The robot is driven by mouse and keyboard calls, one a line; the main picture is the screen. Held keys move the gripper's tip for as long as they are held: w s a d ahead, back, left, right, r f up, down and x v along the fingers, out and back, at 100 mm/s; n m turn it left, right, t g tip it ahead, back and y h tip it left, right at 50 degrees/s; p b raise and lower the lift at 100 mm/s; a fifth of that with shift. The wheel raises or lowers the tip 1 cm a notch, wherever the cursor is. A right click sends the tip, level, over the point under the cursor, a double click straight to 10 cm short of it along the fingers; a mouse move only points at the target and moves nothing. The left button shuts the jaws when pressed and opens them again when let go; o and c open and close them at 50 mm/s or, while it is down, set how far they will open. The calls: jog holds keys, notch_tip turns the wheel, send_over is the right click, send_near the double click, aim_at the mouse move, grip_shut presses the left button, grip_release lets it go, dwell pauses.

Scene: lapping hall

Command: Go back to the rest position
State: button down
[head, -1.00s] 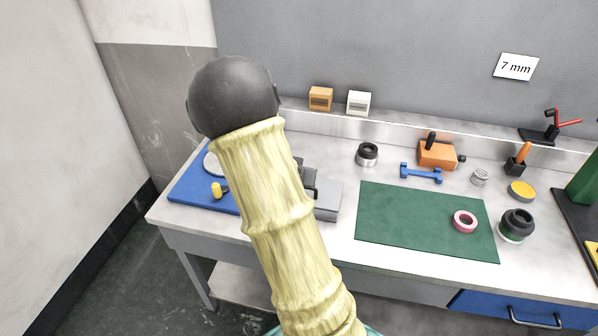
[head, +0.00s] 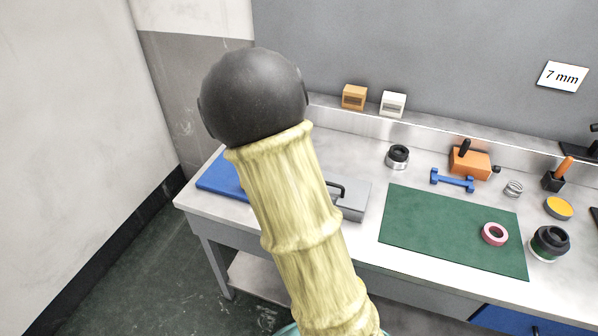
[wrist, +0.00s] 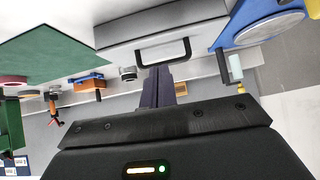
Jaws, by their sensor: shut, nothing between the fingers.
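My gripper (wrist: 163,75) shows in the wrist view with its two dark fingers together and nothing between them. It is hidden behind my arm in the head view. My raised arm, with a yellowish sleeve and a dark rounded joint, covers the left part of the bench (head: 365,230). A grey case with a dark handle (head: 350,200) sits on the bench, partly behind my arm. In the wrist view the case (wrist: 120,32) lies just beyond the fingertips; I cannot tell the gap.
A blue board (head: 218,174) lies left of the case. A green mat (head: 425,235) with a pink ring (head: 494,234) lies to the right. An orange block tool (head: 470,164), a blue dumbbell-shaped part (head: 452,181) and a dark-topped jar (head: 550,243) stand nearby. Floor is clear at left.

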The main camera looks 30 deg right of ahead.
jog(key=s+a+r+n+g+y+p, duration=0.2)
jog(key=s+a+r+n+y+p, duration=0.1)
jog(key=a, duration=0.4)
jog(key=s+a+r+n+g+y+p, duration=0.2)
jog(key=s+a+r+n+y+p, duration=0.2)
jog(key=s+a+r+n, duration=0.2)
notch_tip(320, 180, up, 2)
jog(key=shift+s+a+r+n+p, duration=0.15)
jog(key=shift+s+a+n+p, duration=0.15)
jog(key=shift+a, duration=0.9)
